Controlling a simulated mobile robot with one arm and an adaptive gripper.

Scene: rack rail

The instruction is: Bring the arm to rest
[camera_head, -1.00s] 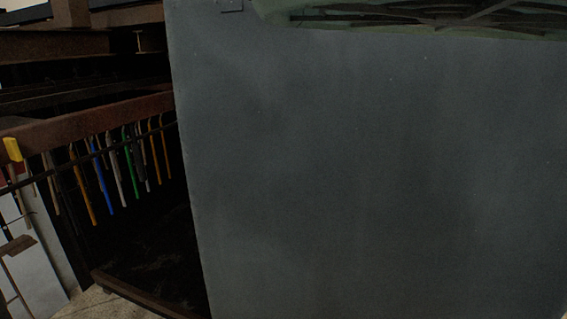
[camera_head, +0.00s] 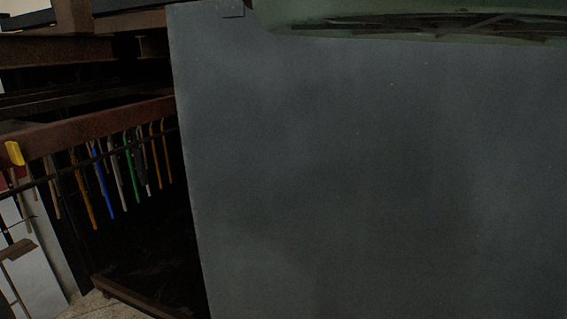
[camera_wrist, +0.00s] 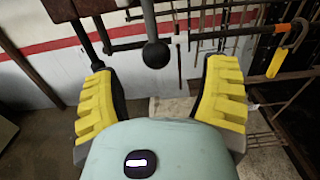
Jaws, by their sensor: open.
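My gripper (camera_wrist: 160,72) shows in the wrist view, its two yellow ribbed fingers spread wide apart. Nothing is held between them. A dark rod with a round black ball end (camera_wrist: 156,54) shows between the fingers in the picture, touching neither; its distance is hard to judge. The gripper is not recognisable in the head view.
A large grey panel (camera_head: 370,180) fills most of the head view, with a green rounded shape (camera_head: 400,30) above it. Coloured tools (camera_head: 104,185) hang from a rail at left. The wrist view shows a red-striped wall (camera_wrist: 70,50) and a hooked tool (camera_wrist: 285,50) at right.

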